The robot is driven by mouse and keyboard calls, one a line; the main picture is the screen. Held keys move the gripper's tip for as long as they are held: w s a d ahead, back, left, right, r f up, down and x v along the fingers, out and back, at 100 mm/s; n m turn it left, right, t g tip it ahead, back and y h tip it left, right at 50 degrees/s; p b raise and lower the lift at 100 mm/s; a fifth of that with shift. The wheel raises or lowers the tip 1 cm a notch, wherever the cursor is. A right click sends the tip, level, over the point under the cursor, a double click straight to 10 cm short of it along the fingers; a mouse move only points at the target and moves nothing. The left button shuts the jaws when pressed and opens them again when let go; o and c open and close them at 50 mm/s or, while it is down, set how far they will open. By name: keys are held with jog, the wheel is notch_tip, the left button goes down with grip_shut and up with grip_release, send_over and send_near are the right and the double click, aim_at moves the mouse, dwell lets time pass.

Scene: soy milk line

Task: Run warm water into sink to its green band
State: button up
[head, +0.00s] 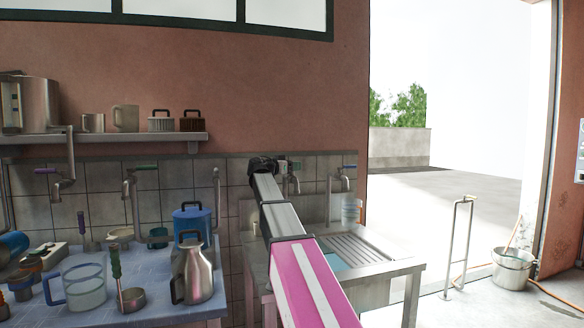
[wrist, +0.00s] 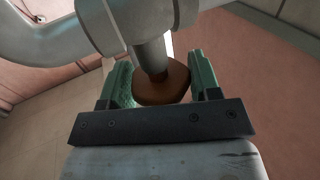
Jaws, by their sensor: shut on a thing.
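The metal sink (head: 398,268) stands below the wall taps, with ribbed drainboard slats on its right. A small pale blue patch (head: 334,261) shows in the basin; whether it is water I cannot tell. My arm hides much of the basin, and I see no green band. My gripper (head: 289,166) is at the left tap (head: 293,184) above the sink. In the wrist view its green fingers (wrist: 160,85) are shut on a brown tap handle (wrist: 164,88) on a grey stem. A second tap (head: 341,182) with a blue handle is to the right.
A blue-topped table (head: 160,311) at left holds a clear jug (head: 84,287), a steel pitcher (head: 193,275), a blue container (head: 192,221) and ladles. A shelf (head: 100,139) with cups hangs above. A bucket (head: 512,268) and metal stand (head: 461,240) are by the doorway at right.

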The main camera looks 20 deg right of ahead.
jog(key=o, duration=0.9)
jog(key=v, duration=1)
jog(key=shift+s+a, duration=0.2)
jog(key=shift+a, duration=0.15)
